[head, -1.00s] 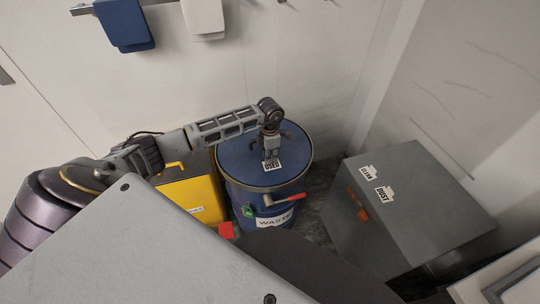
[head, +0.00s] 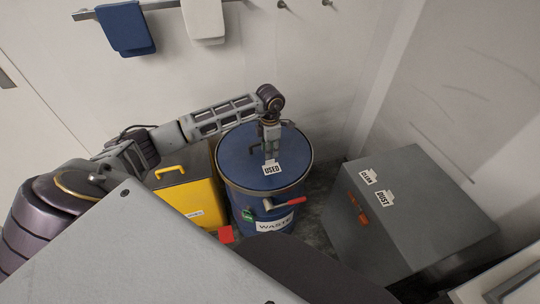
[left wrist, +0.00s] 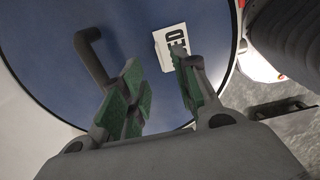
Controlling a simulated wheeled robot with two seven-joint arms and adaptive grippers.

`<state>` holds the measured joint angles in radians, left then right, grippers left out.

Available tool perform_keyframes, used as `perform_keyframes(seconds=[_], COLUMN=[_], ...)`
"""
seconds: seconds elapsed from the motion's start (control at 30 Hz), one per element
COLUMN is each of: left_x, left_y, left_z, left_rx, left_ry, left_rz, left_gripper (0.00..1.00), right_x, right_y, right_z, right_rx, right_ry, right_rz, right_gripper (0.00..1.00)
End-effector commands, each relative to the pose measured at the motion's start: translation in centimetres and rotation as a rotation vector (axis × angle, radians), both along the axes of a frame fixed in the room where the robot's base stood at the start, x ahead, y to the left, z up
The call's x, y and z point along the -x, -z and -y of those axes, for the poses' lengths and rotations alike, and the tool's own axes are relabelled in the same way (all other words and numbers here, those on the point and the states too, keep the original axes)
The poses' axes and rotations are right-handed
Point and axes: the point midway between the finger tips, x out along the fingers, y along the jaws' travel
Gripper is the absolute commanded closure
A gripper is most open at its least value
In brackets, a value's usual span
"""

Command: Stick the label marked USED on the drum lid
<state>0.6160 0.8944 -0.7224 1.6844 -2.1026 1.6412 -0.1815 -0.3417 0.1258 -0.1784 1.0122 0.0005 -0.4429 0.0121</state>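The USED label (head: 272,168) is a small white tag with black letters. It appears to lie flat on the near part of the blue drum lid (head: 238,160), which also shows in the left wrist view (left wrist: 70,60). My left gripper (head: 270,153) points down just behind the label. In the left wrist view my left gripper (left wrist: 162,92) has its green-padded fingers apart, with bare lid between them. The label (left wrist: 172,46) shows past the right-hand finger, which hides part of it. I cannot tell if that finger touches it. My right gripper is in neither view.
The lid has a dark handle (left wrist: 90,50). The drum has a red-handled lever (head: 290,202) and a WASTE sign (head: 273,224). A yellow case (head: 190,195) stands left. A grey box (head: 425,215) at right bears CLEAN (head: 367,177) and DUST (head: 383,198) labels.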

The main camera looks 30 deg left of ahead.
Motion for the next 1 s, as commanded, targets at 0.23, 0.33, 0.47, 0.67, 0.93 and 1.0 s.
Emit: perform_keyframes(seconds=[0.23,0.33,0.47,0.67,0.93,1.0], left_x=[0.0,0.0,0.0,0.0,0.0,0.1], left_y=[-3.6,-4.7,-5.5,-5.9,-5.9,-5.8], left_z=[0.0,0.0,0.0,0.0,0.0,0.0], left_rx=[0.0,0.0,0.0,0.0,0.0,0.0], left_ry=[0.002,0.001,0.0,0.001,-0.001,-0.006], left_rz=[0.001,0.0,0.0,-0.001,-0.001,-0.001], left_gripper=[0.7,0.7,0.7,0.7,0.81,0.9], right_x=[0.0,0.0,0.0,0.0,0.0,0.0], right_y=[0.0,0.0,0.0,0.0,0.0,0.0], right_z=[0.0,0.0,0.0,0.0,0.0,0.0], right_rx=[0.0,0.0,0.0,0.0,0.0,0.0], right_ry=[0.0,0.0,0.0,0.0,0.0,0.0], right_rz=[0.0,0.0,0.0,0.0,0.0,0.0], right_gripper=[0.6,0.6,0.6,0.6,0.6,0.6])
